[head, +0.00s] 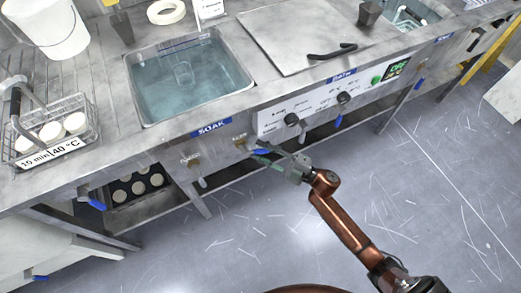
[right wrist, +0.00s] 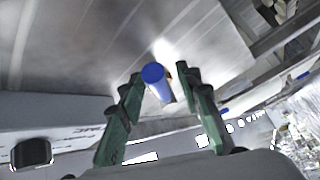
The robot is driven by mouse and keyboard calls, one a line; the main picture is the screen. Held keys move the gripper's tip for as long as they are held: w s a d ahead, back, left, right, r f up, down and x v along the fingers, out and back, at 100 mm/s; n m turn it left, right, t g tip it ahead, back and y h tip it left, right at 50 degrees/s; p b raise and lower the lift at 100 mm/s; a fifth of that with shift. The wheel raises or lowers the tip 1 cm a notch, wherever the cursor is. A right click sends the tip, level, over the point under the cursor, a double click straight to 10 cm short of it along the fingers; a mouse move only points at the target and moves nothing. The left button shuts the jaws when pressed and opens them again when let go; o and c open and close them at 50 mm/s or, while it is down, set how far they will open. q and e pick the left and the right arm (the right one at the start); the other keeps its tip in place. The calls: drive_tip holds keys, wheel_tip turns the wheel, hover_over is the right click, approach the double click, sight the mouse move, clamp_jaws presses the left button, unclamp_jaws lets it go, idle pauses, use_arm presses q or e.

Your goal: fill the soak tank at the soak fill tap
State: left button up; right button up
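A blue lever (head: 262,151) extends from the right valve. My right gripper (head: 268,154) is at this lever. In the right wrist view, its green fingers (right wrist: 159,76) are open, with the blue lever end (right wrist: 154,74) between their tips; contact is unclear. My left gripper is out of view.
A lidded bath (head: 300,40) with knobs stands right of the tank. A rack of discs (head: 138,187) sits below the bench.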

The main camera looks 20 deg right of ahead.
clamp_jaws()
idle(0.3)
idle(0.5)
